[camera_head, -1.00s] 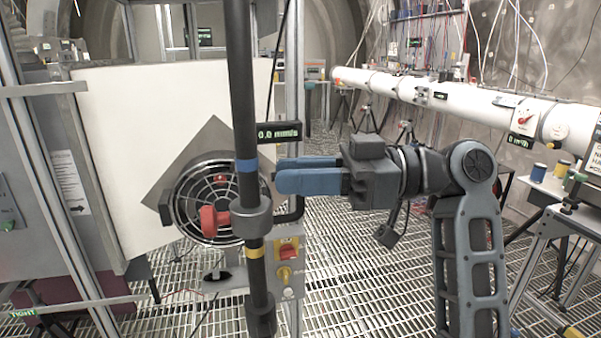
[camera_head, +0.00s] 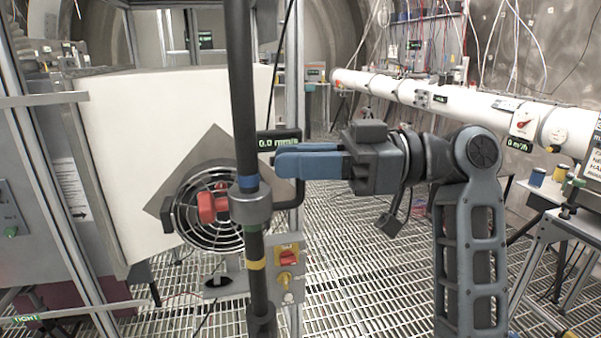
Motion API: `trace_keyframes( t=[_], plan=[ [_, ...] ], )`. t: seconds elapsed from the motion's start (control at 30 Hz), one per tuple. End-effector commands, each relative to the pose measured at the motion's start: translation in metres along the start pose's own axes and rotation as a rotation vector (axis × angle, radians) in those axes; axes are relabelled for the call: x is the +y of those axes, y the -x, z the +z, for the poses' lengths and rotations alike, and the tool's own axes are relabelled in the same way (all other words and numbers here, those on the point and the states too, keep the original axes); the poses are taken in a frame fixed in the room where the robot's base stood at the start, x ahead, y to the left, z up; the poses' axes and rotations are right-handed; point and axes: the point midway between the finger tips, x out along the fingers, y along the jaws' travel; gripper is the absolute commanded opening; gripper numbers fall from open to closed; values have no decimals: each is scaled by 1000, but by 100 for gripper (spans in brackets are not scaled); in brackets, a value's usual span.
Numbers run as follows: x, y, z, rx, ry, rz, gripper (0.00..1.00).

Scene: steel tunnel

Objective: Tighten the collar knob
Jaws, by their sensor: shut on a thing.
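The collar (camera_head: 250,205) is a dark grey ring around an upright black pole (camera_head: 242,90). It sits just under the pole's blue band (camera_head: 249,183) and above the yellow band (camera_head: 256,265). The red collar knob (camera_head: 211,207) sticks out on the collar's left side, in front of a round fan. A black bent handle (camera_head: 298,198) runs from the collar's right side and turns up to my gripper. My gripper (camera_head: 290,161), with blue fingers, is shut on this handle, right of the pole and apart from the knob. The fingers hide the handle's top.
A fan with a wire guard (camera_head: 188,232) stands behind the pole. A switch box (camera_head: 286,262) is at lower right of the collar. A display (camera_head: 279,141) reads about 0.0 mm/s. Open grating (camera_head: 365,285) lies to the right.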

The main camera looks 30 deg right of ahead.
Motion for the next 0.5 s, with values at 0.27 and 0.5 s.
trace_keyframes(
  t=[0.27, 0.5],
  plan=[
    [4, 2, -10, 2, -6, 13, 0],
    [3, 2, -9, 1, -5, 10, 32]
  ],
)
